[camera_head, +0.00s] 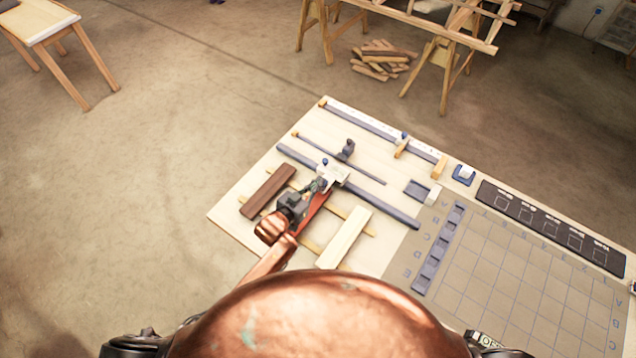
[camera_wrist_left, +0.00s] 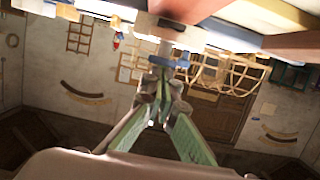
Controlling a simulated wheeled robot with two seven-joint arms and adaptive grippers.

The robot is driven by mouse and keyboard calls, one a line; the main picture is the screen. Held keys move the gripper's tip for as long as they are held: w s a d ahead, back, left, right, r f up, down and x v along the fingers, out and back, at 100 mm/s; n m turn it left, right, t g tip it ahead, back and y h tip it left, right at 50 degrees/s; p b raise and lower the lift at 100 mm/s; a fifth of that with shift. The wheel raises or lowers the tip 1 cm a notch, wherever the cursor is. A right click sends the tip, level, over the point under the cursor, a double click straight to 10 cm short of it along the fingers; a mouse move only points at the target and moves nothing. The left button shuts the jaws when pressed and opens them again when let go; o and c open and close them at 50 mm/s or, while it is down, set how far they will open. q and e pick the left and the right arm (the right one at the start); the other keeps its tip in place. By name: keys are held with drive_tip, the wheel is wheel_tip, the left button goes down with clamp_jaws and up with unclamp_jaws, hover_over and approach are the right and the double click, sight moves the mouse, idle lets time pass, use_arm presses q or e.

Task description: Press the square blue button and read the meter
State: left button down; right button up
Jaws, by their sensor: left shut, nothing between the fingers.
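My left gripper (camera_head: 320,185) is shut and empty, low over the left part of the bench, at a small whitish block (camera_head: 335,172) with a blue knob (camera_head: 325,162). In the left wrist view, the closed fingertips (camera_wrist_left: 164,92) point at a small blue part (camera_wrist_left: 168,62) under a pale block; I cannot tell whether they touch. A blue square piece with a pale top (camera_head: 464,173) sits near the bench's far edge, well right of the gripper; it may be the square blue button. I cannot make out a meter reading. My right gripper is not in view.
Blue rails (camera_head: 395,208) cross the bench around the gripper. A dark brown lath (camera_head: 267,190), a red strip (camera_head: 314,212) and a pale lath (camera_head: 343,238) lie near it. A gridded grey board (camera_head: 510,270) and a dark labelled strip (camera_head: 548,226) fill the right side.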

use_arm(q)
wheel_tip(320, 180, down, 2)
drive_tip(key=shift+s, duration=0.1)
idle(0.4)
drive_tip(key=shift+s+f, duration=0.1)
drive_tip(key=shift+f, duration=0.25)
drive_tip(key=shift+r, duration=0.1)
wheel_tip(320, 180, up, 6)
drive_tip(key=p, duration=0.4)
drive_tip(key=b+v, duration=0.1)
drive_tip(key=v, duration=0.8)
drive_tip(key=shift+s+a+f, duration=0.25)
drive_tip(key=shift+f, duration=0.05)
